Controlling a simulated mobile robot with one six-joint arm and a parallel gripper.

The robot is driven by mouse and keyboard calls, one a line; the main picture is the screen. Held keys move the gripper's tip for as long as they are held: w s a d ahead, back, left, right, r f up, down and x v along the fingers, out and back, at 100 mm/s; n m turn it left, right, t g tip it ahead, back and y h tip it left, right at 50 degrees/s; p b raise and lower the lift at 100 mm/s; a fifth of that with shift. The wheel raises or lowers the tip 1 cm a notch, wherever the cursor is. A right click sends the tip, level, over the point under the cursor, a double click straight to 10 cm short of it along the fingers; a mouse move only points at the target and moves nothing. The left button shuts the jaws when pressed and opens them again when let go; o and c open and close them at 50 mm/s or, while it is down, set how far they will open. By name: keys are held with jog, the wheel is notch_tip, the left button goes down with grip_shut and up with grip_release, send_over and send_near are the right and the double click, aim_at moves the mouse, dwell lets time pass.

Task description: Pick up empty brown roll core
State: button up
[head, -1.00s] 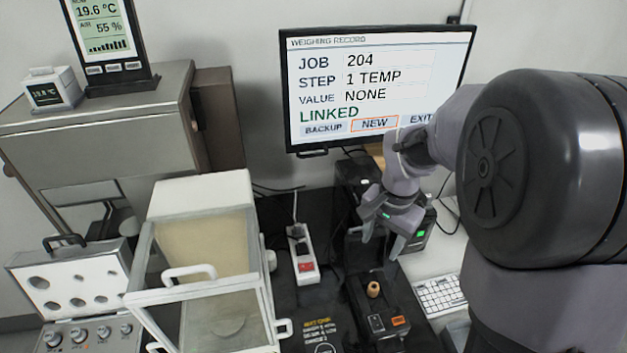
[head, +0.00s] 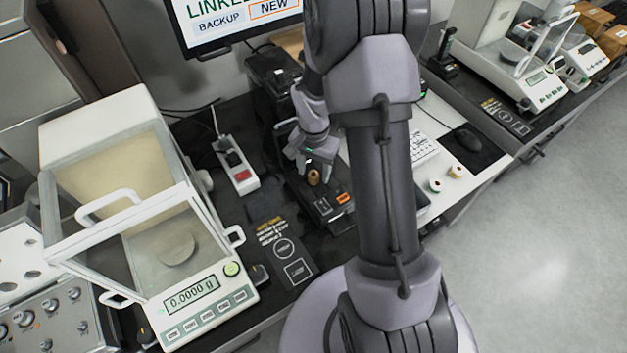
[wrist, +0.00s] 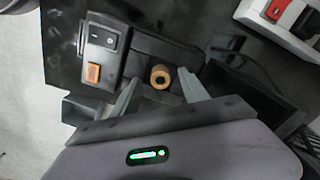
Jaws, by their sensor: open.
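The brown roll core (head: 313,177) is a small tan-brown tube standing on a dark device (head: 327,204) on the table. In the wrist view the roll core (wrist: 160,84) shows end-on with a dark hole, on the black device (wrist: 147,50). My gripper (head: 315,163) is open just over the core. In the wrist view the two grey fingers of my gripper (wrist: 160,78) lie to the left and right of the core, with a gap on each side. Whether the fingertips reach down to its height cannot be told.
A glass-doored balance (head: 190,305) stands on the left. A monitor (head: 235,20) is at the back. Two small rolls (head: 456,171) and a mouse (head: 468,139) lie on the white table at the right.

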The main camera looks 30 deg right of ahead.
jog(key=shift+w+f, duration=0.1)
jog(key=shift+f, duration=0.4)
jog(key=shift+r, duration=0.15)
jog(key=shift+c, duration=0.6)
grip_shut()
